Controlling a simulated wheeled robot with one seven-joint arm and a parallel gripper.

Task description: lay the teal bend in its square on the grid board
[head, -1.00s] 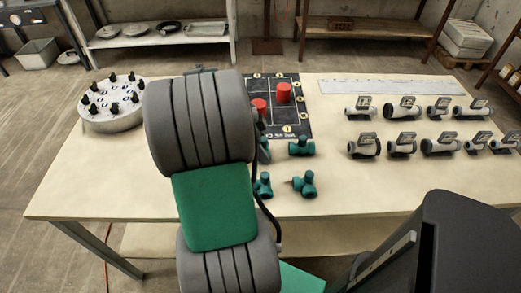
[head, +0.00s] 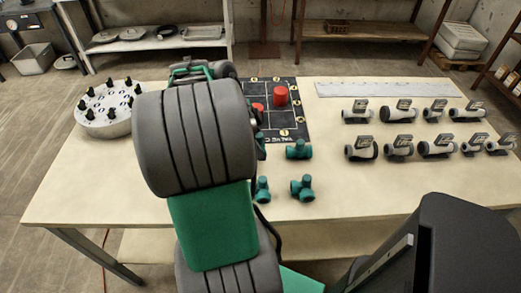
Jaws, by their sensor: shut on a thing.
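The grid board (head: 289,118) is black with pale lines and yellow round marks, and lies at the table's middle back. My arm covers its left part. Two red pieces show on it, one tall (head: 280,95) and one partly hidden (head: 258,107).
Loose teal fittings stand in front of the board: one close to its edge (head: 298,150), two nearer (head: 302,189) (head: 262,190). Several grey-white fittings (head: 398,147) fill the right side. A round white holder with black pegs (head: 110,123) stands at left. The front table is clear.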

